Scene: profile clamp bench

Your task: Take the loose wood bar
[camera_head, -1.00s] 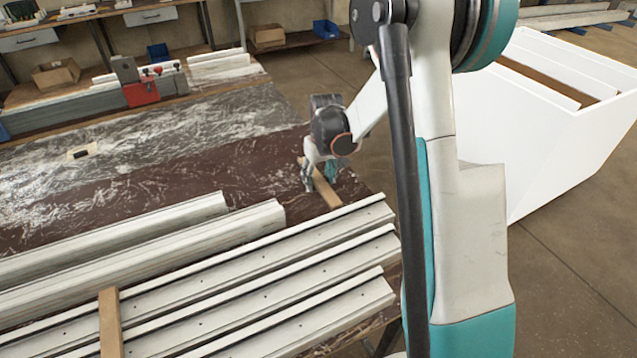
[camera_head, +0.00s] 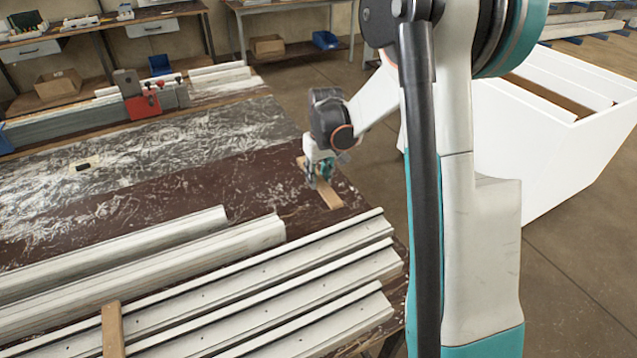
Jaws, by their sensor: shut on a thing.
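The loose wood bar (camera_head: 331,195) is a short tan piece near the right edge of the brown bench top (camera_head: 240,185), behind the white profiles. My gripper (camera_head: 319,179) points down at the bar and is shut on its middle. Both ends of the bar show past the fingers; the gripped part is partly hidden. I cannot tell whether the bar touches the bench or is slightly above it. Another wood bar (camera_head: 113,330) lies across the profiles at the front left.
Several long white profiles (camera_head: 240,290) fill the bench front. A profile clamp with a red block (camera_head: 143,106) stands at the back left. A large white bin (camera_head: 540,150) stands on the floor to the right.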

